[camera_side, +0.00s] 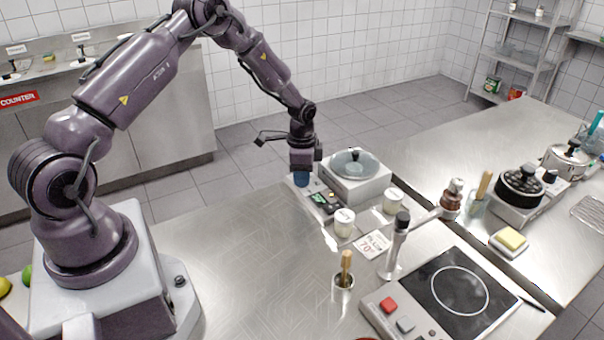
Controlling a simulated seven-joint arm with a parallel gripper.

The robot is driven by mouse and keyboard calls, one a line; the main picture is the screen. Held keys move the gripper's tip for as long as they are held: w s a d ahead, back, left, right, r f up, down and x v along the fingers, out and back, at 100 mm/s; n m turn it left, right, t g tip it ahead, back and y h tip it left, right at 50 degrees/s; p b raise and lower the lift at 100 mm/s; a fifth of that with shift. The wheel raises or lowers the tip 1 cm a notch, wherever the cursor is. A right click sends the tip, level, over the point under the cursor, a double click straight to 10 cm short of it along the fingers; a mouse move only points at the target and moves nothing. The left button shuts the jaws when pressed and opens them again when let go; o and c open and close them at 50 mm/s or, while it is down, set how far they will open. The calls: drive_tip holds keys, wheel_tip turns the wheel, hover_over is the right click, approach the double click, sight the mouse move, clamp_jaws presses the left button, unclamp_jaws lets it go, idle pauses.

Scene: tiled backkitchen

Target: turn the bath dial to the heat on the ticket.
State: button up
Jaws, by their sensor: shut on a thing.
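The water bath (362,187) is a white box with a round glass lid, standing at the far side of the steel bench. Its control panel (322,203) faces left and has a small lit green display (318,198), too small to read. The blue bath dial (301,180) is at the panel's far end. My gripper (302,170) points down over the dial and is shut on it, hiding its top and any pointer. The ticket (372,245) is a white card lying on the bench in front of the bath, with red figures that look like 70°.
Two white tubs (344,223) (393,201) stand near the bath. The bench left of the panel is clear.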

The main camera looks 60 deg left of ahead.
drive_tip(key=shift+m, duration=0.3)
drive_tip(key=o, duration=0.9)
drive_tip(key=shift+o, duration=0.2)
wheel_tip(320, 180, up, 13)
